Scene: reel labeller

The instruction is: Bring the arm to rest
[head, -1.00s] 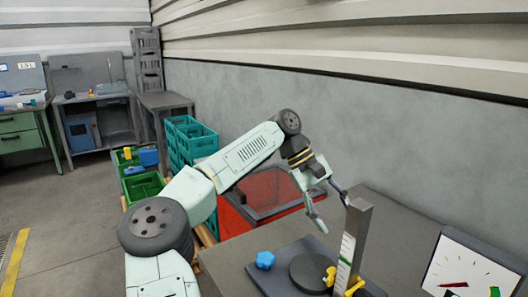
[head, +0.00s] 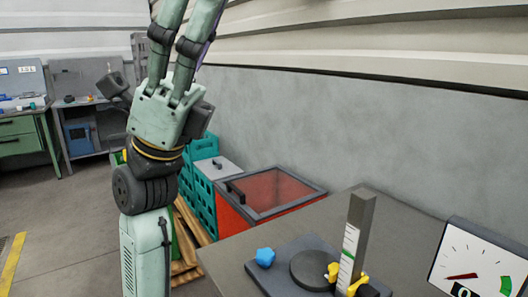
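My gripper (head: 189,14) is raised at the upper left of the head view, with its fingers pointing up. The fingertips are cut off by the top edge. The two fingers stand apart with a gap between them, and I see nothing held in the visible part. The gripper is well above and left of the grey worktable (head: 240,250), touching nothing that I can see. My forearm stands upright below it.
The worktable carries a dark base with a round black plate (head: 313,270), a blue knob (head: 265,257), an upright gauge post (head: 354,240) and a dial (head: 475,262). A red bin (head: 270,190) and teal crates (head: 203,200) stand behind. Floor at left is clear.

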